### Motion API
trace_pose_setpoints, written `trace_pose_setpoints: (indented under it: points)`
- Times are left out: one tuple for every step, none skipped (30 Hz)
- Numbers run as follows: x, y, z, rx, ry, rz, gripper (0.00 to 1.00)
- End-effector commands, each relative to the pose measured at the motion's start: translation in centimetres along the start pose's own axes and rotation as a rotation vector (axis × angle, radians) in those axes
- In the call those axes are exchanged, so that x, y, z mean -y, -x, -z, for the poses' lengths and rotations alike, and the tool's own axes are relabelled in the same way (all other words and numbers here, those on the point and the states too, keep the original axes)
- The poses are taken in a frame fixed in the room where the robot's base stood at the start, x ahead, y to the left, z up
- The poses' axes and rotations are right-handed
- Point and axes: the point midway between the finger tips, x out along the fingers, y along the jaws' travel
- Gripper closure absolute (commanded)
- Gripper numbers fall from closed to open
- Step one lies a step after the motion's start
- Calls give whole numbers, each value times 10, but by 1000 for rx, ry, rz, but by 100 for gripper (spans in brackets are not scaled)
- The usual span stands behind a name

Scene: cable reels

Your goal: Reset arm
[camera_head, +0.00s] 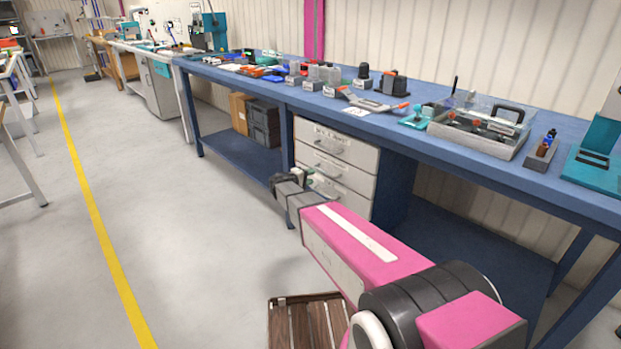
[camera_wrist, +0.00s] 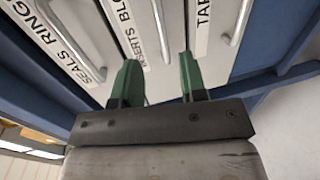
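My gripper (camera_wrist: 158,85) shows in the wrist view with two green fingers standing apart and nothing between them. It points at the fronts of the labelled drawers (camera_wrist: 175,40), which have bar handles. In the head view my pink and grey arm reaches forward, and my gripper (camera_head: 276,182) is below the bench top, near the white drawer unit (camera_head: 336,159). From the head view I cannot tell whether it touches the drawers. The drawers look shut.
The blue workbench (camera_head: 400,128) runs along the wall on the right, with tools, small bins and a clear-lidded case (camera_head: 480,120) on top. Dark crates (camera_head: 263,122) stand on its lower shelf. A slatted wooden pallet (camera_head: 305,322) lies on the floor below my arm. Open floor extends left past a yellow line (camera_head: 92,210).

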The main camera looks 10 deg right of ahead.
Motion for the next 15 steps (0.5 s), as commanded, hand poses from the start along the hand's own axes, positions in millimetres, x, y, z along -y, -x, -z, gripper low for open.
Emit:
trace_pose_setpoints:
  points:
    - [0, 0, 0, 0, 0, 0, 61]
    - [0, 0, -1, 1, -1, 2, 61]
    - [0, 0, -3, 4, -2, 7, 61]
    - [1, 0, -6, 9, -5, 15, 61]
    - [1, -1, -11, 15, -9, 26, 61]
    - [2, -1, -20, 28, -16, 47, 61]
    - [3, -1, -27, 39, -23, 67, 61]
    - [4, -2, -37, 53, -31, 92, 61]
    - [7, -1, -51, 74, -44, 131, 61]
    - [9, -1, -62, 92, -56, 165, 61]
    - [12, 0, -74, 111, -69, 202, 61]
    - [16, 2, -91, 137, -86, 254, 61]
    - [19, 4, -104, 158, -101, 295, 61]
    - [22, 6, -117, 178, -116, 338, 61]
    - [26, 10, -134, 203, -135, 396, 61]
